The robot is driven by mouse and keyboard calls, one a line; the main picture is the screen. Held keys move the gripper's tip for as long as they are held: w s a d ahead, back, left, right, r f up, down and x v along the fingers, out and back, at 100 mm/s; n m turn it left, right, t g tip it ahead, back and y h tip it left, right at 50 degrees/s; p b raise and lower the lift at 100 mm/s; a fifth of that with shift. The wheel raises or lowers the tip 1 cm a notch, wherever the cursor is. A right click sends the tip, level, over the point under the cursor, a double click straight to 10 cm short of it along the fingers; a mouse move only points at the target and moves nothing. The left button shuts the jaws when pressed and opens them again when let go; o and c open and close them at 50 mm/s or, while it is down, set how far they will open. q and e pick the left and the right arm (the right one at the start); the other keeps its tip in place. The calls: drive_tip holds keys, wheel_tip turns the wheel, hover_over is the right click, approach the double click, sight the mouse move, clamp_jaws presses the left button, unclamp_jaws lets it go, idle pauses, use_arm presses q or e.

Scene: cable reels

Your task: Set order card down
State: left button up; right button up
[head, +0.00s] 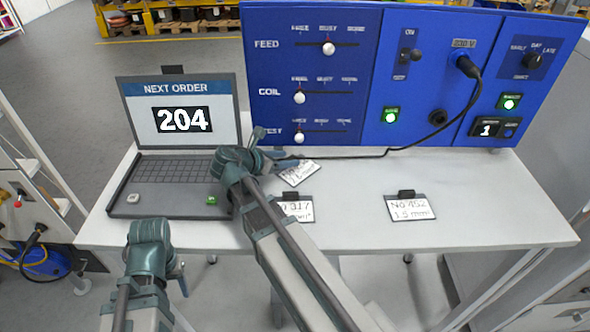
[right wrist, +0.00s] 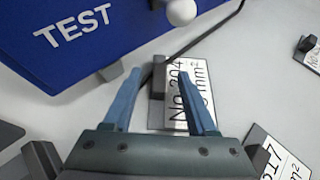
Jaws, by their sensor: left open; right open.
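The order card marked No 204 (right wrist: 182,92) lies at an angle on the table, apparently flat, with a dark grip block along one edge. In the head view this card (head: 297,173) is just right of my right gripper (head: 271,151). In the right wrist view my right gripper (right wrist: 159,74) is open, its fingers on either side of the grip block and partly covering the card; whether they touch it I cannot tell. My left gripper (head: 176,271) is open and empty, low at the left in front of the table edge; its fingertips show poorly.
A laptop (head: 165,185) showing "NEXT ORDER 204" stands at the left. Card 317 (head: 299,211) is partly behind my right arm; card No 492 (head: 410,209) lies further right. A blue panel (head: 310,70) with sliders backs the white table (head: 490,205). A black cable (head: 385,152) crosses the table.

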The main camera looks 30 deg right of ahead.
drive_tip(key=shift+b+x, duration=0.3)
drive_tip(key=shift+x, duration=0.75)
clamp_jaws()
